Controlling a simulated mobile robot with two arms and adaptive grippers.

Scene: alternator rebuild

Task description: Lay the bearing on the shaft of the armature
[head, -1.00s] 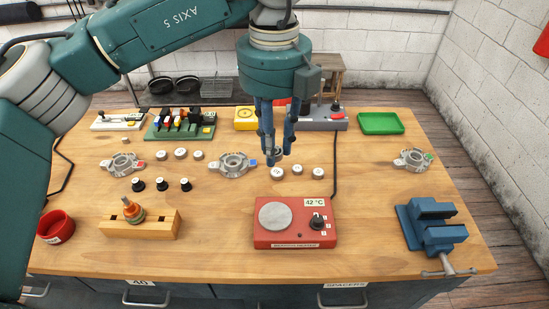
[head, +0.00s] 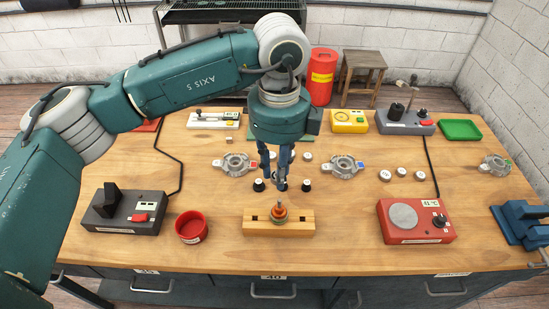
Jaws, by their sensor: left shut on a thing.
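The armature (head: 279,212), with a copper-orange body and a shaft pointing up, stands in the wooden block (head: 250,228) at the front middle of the bench. My left gripper (head: 280,183) points down just above and behind the shaft in the picture. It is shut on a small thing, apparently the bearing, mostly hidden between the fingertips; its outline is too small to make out. I cannot tell whether it touches the shaft. My right gripper is not in view.
A red bearing heater (head: 405,238) with a bare plate stands at right; a red bowl (head: 191,228) and a dark device (head: 112,212) stand at left. Small black parts (head: 258,185) and grey housings (head: 236,164) lie behind the block. Small silver discs (head: 401,171) lie right.

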